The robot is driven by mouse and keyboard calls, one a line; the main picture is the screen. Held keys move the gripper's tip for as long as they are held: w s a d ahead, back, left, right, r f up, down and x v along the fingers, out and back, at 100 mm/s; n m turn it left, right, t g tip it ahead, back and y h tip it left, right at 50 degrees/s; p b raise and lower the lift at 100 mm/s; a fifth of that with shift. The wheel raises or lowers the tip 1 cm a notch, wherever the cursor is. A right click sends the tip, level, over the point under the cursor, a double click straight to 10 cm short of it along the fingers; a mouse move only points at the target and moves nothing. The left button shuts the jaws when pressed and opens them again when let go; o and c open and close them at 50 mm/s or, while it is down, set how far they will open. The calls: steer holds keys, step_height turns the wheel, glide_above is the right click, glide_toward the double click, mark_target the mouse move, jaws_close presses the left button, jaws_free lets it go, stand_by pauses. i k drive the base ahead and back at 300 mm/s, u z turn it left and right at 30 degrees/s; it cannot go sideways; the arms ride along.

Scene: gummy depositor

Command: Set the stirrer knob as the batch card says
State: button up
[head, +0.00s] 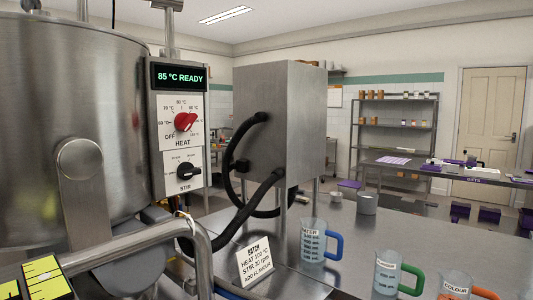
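The stirrer knob (186,172) is black and sits on a white plate marked STIR, low on the control box beside the steel kettle (70,110). Its pale mark seems to point to the right; the small scale labels around it are too small to read. The batch card (256,261) stands tilted on the steel table and its stir line appears to read 30 rpm; the heat figure is hard to make out. Above the stirrer knob is the red heat knob (184,122), under a display (180,77) reading 85 °C READY. My gripper is not in view.
Black hoses (236,160) run from the steel cabinet (280,120) close right of the control box. A bent steel pipe (202,255) crosses in front below. Water jug (313,243) and two other jugs stand right of the card. A yellow-and-black piece (42,277) is at bottom left.

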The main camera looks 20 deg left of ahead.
mark_target(185, 171)
steer(key=u, duration=2.15)
